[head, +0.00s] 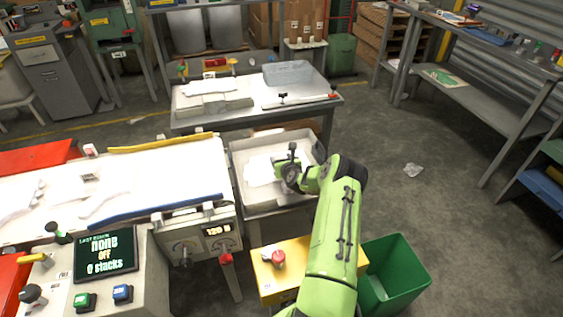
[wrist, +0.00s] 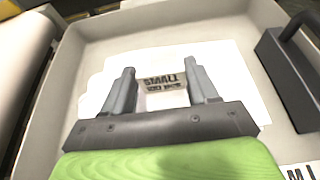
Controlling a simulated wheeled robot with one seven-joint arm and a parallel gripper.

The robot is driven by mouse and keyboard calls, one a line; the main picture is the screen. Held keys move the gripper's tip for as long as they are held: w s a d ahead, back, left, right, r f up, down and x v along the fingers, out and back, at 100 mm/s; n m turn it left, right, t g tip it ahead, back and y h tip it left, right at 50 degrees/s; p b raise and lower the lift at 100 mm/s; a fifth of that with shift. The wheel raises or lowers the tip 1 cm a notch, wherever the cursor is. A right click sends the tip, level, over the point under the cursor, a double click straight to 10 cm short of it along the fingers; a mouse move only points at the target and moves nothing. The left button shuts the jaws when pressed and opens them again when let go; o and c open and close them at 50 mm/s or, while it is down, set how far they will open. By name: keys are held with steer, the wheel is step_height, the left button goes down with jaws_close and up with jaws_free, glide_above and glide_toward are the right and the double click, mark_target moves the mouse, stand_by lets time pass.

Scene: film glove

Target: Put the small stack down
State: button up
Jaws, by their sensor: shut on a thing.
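The small stack is a pile of thin white film sheets (wrist: 225,75) with a printed tag reading "SMALL" (wrist: 163,80). In the head view the white stack (head: 259,170) is inside the pale grey tray (head: 238,152), partly hidden by my gripper (head: 284,173). In the wrist view my gripper (wrist: 162,78) has its two grey fingers on either side of the tag, shut on the stack. The tray (wrist: 95,45) surrounds the stack. I cannot tell whether the stack touches the tray floor.
A dark block with a handle (wrist: 290,75) sits in the tray's right side. Left is a white film table (head: 150,175) with a blue bar (head: 140,211). A yellow box with a red button (head: 278,258) and a green bin (head: 398,270) stand in front. The floor at right is mostly clear.

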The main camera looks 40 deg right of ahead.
steer(key=shift+f, duration=0.15)
steer(key=o, duration=1.5)
